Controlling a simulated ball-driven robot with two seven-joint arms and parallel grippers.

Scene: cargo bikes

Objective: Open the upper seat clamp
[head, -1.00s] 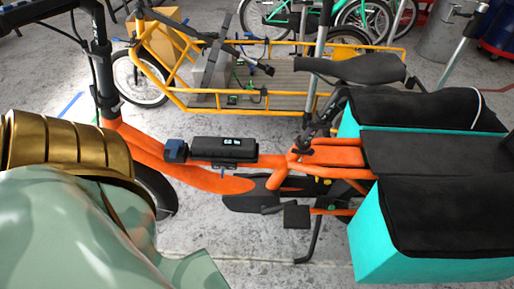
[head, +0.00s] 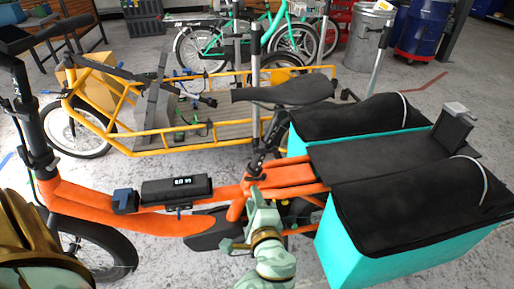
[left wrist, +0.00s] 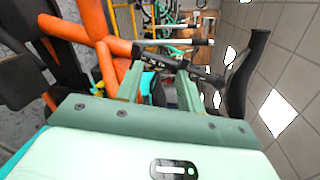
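The orange bike's frame (head: 125,214) crosses the head view, with its black saddle (head: 285,93) on a grey seat post (head: 255,95). A black seat clamp with a lever (head: 264,150) sits around the post above the orange frame; which clamp is the upper one is hard to tell. My left gripper (head: 255,188) is just below the clamp, partly covering the frame. In the left wrist view its two green fingers (left wrist: 159,75) stand apart with nothing held between them. Dark clamp parts (left wrist: 172,62) show just beyond the fingertips. My right gripper is not in view.
Turquoise bags with black lids (head: 420,205) stand right of the post, close to my left gripper. A black battery with a lit display (head: 178,190) is on the frame. A yellow cargo bike (head: 200,135) stands close behind. A trash can (head: 368,40) is farther back.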

